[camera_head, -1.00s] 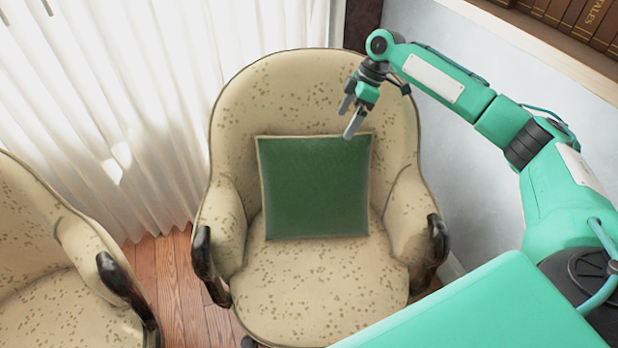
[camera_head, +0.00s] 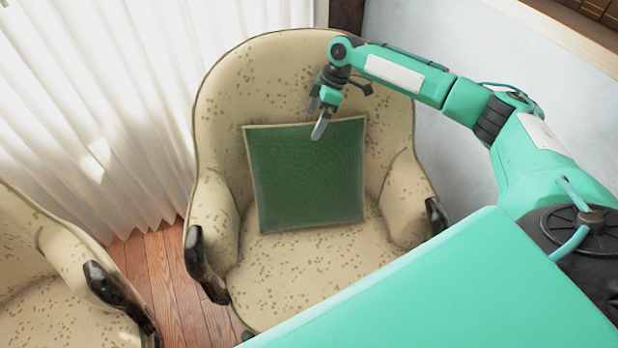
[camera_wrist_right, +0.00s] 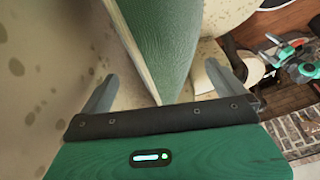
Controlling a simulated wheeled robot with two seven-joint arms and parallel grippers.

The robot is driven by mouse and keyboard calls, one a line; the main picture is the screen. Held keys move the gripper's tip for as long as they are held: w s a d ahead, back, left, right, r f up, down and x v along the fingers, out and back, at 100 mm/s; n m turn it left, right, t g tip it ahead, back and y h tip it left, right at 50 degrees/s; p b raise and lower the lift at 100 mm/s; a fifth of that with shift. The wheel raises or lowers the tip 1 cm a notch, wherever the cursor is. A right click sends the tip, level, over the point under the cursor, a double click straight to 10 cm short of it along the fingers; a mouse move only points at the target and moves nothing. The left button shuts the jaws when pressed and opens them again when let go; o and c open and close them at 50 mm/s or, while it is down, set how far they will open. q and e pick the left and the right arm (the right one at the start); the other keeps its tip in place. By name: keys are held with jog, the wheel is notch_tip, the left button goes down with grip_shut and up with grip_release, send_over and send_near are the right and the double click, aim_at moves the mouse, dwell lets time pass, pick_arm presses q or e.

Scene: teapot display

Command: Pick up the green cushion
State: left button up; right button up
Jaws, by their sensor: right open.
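The green cushion (camera_head: 308,176) has a pale edge and leans against the backrest of a speckled cream armchair (camera_head: 262,85), resting on its seat. My right gripper (camera_head: 318,120) is at the cushion's top edge, right of its middle. In the right wrist view, the cushion (camera_wrist_right: 165,35) runs edge-on between the two spread fingers of my open right gripper (camera_wrist_right: 158,90). The backrest is on the left side of that view. I cannot tell whether a finger touches the cushion. My left gripper is not in view.
A second cream armchair (camera_head: 45,265) stands at the left. White curtains (camera_head: 90,110) hang behind, and a grey wall (camera_head: 455,60) is at the right, with a wooden shelf edge (camera_head: 560,35) above. Dark armrests (camera_head: 203,262) flank the seat.

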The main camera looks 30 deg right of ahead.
aim_at(310, 134)
jog(key=x, duration=0.5)
jog(key=shift+s+d+f, duration=0.1)
jog(key=shift+s+f, duration=0.1)
jog(key=shift+s, duration=0.05)
jog(key=shift+f, duration=0.2)
dwell(0.4)
jog(key=c, duration=1.4)
